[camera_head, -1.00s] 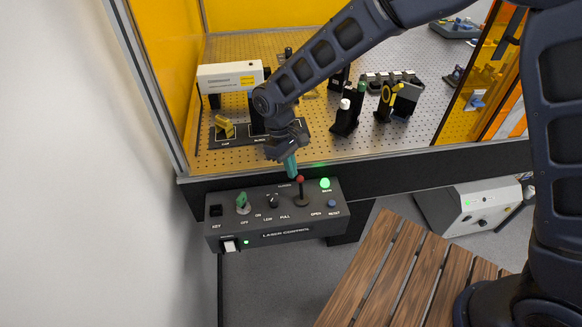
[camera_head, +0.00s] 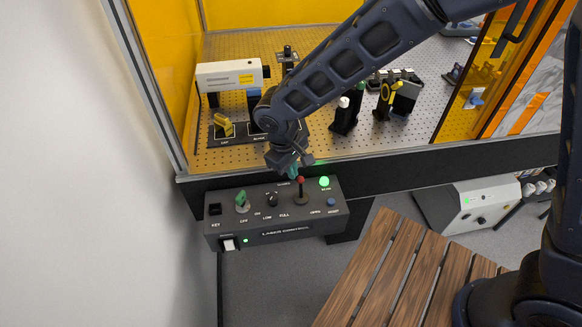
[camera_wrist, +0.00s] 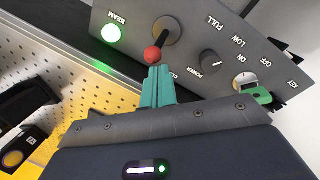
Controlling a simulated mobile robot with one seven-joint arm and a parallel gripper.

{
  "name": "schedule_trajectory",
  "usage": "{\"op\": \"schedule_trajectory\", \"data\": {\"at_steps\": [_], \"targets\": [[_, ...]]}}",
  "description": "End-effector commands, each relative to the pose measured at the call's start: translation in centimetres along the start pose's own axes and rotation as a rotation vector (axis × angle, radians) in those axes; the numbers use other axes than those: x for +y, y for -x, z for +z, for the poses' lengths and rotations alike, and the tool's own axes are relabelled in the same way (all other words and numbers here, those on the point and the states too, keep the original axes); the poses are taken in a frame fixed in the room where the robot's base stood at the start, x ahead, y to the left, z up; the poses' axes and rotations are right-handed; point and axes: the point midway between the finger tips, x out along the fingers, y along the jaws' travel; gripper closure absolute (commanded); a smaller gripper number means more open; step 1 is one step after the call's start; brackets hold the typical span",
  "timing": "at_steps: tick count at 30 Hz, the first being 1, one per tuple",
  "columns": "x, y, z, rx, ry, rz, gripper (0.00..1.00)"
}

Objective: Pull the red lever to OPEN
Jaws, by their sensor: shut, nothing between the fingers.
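The red lever, a red ball on a dark stem, stands on the laser control panel (camera_head: 270,212), and its ball (camera_head: 301,180) shows near the panel's back edge. In the wrist view the red ball (camera_wrist: 152,54) is right at the tips of my gripper (camera_wrist: 156,72). My gripper (camera_head: 293,174) is shut with its teal fingers together and nothing between them. It is behind and slightly left of the ball. I cannot tell whether the tips touch it. The OPEN label (camera_head: 315,212) is on the panel's front side, right of the stem. The CLOSED label is partly hidden by my fingers in the wrist view.
A green key (camera_head: 242,203), a power knob (camera_head: 272,199), a blue reset button (camera_head: 332,202) and a lit green beam lamp (camera_head: 324,182) share the panel. The optical table (camera_head: 230,158) with several instruments lies behind. A wooden slatted surface (camera_head: 390,270) is in front.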

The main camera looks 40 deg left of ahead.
Motion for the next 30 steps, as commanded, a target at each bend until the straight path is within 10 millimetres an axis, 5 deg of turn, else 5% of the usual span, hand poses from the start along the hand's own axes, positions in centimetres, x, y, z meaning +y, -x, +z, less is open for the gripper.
{"op": "schedule_trajectory", "data": {"at_steps": [15, 30], "targets": [[-1.9, 0.5, 2.3, 0.220, -0.044, 0.196, 1.00], [-3.4, 0.2, 4.2, 0.212, -0.049, 0.193, 1.00]]}}
